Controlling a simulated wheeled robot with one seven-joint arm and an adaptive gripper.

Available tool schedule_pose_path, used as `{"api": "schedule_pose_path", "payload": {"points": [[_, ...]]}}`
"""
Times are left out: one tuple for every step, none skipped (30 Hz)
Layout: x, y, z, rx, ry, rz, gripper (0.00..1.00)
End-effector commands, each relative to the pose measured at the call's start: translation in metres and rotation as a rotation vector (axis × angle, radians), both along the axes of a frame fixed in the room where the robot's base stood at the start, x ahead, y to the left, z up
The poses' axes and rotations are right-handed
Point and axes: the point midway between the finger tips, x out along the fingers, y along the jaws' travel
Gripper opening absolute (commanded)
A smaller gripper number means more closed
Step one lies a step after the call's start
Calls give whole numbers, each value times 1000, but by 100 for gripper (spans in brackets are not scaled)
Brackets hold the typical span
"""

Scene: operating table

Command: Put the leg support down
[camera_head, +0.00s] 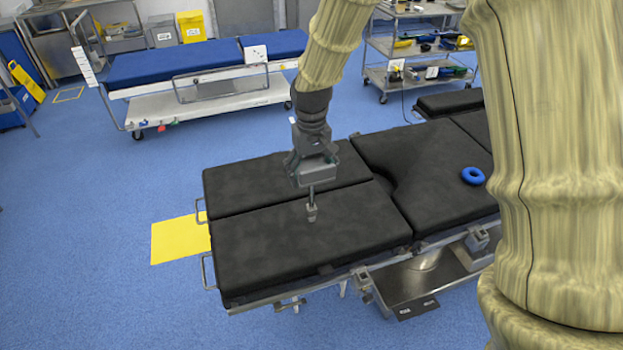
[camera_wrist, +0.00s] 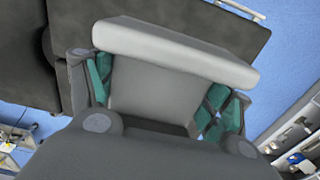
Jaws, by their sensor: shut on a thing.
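The leg support (camera_head: 312,207) is a grey piece with a thin rod and a small block at its lower end, pointing down over the black leg cushions. My gripper (camera_head: 313,165) is shut on its upper part. In the wrist view, the leg support (camera_wrist: 175,50) shows as a light grey slab between the green pads of my gripper (camera_wrist: 160,95). The operating table (camera_head: 275,245) is padded in black, with its leg end split into two cushions. The rod's end appears over the nearer cushion, close to the split; I cannot tell whether it touches.
A blue ring (camera_head: 473,176) lies on the table's middle section. Metal side rails and clamps (camera_head: 290,304) line the near edge. A yellow floor patch (camera_head: 180,239) lies beyond the left end. A blue-topped stretcher (camera_head: 185,63) and a shelf cart (camera_head: 418,75) stand behind.

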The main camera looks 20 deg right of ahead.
Motion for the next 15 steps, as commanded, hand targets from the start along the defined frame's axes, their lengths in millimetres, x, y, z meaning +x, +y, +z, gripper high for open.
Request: {"api": "schedule_pose_path", "payload": {"points": [[0, 0, -1, 0, 1, 0, 51], [0, 0, -2, 0, 1, 0, 51], [0, 0, -5, 0, 2, 1, 51], [-1, 0, -7, 0, 3, 1, 51], [-1, 0, -10, -1, 3, 1, 51], [-1, 0, -13, 0, 3, 1, 51], [-1, 0, -16, 0, 2, 1, 51], [-1, 0, -20, 0, 3, 1, 51], [-1, 0, -24, -1, 4, 1, 51], [-1, 0, -26, -1, 3, 1, 51], [-1, 0, -29, 0, 2, 1, 51], [-1, 0, -32, 0, 2, 1, 51], [-1, 0, -33, 0, 1, 1, 51], [-1, 0, -34, 0, 1, 1, 51], [-1, 0, -35, 0, 1, 0, 51]]}}
